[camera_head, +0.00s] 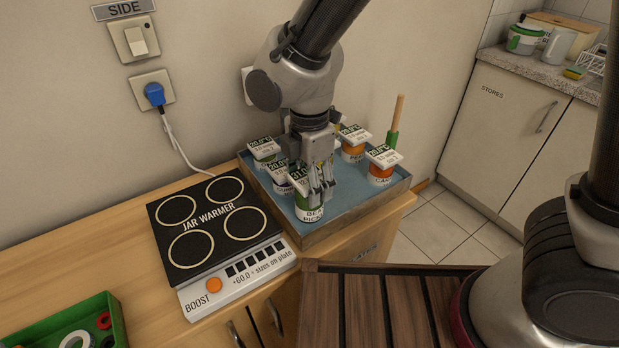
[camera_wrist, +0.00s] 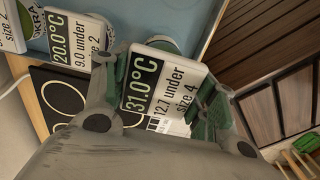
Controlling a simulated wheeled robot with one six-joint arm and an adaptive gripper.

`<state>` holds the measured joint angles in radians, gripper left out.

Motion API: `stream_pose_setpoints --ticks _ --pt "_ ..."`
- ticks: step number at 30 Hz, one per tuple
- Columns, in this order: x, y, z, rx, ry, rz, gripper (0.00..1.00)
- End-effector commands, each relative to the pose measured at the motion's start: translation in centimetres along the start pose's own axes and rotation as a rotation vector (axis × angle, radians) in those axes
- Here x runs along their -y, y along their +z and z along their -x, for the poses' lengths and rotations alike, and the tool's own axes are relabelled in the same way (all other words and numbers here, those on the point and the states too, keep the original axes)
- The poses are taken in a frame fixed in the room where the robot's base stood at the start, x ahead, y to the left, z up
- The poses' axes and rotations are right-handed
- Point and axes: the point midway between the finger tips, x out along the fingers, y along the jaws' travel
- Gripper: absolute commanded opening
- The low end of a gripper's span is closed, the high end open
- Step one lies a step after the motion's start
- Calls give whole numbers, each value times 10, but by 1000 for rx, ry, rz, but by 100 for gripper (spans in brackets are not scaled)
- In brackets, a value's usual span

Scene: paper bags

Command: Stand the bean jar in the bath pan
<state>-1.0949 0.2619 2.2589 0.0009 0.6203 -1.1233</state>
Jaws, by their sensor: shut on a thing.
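The bean jar (camera_head: 310,213) has a green and white body, a label partly hidden that starts "BE" and "PICK", and a white tag reading 31.0°C. The tag (camera_wrist: 165,83) shows large in the wrist view, with "12.7 under" and "size 4". My gripper (camera_head: 320,190) points down and is shut on this jar; its fingers flank the tag in the wrist view. The bath pan (camera_head: 345,225) is a wood-sided tray with a blue inside. The jar shows upright within its front corner; I cannot tell whether its base touches the floor.
The jar warmer (camera_head: 210,222) left of the pan is empty. A green tray (camera_head: 60,325) sits front left.

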Motion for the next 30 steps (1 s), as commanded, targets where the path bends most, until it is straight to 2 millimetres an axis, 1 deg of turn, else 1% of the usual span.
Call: stream_pose_setpoints --ticks 18,19,21,23,30 --pt "0 0 -18 0 -1 0 9" --pt "0 0 -18 0 0 0 59" --pt "0 0 -18 0 0 0 72" --pt "0 0 -18 0 0 0 83" --pt "0 0 -18 0 0 0 83"
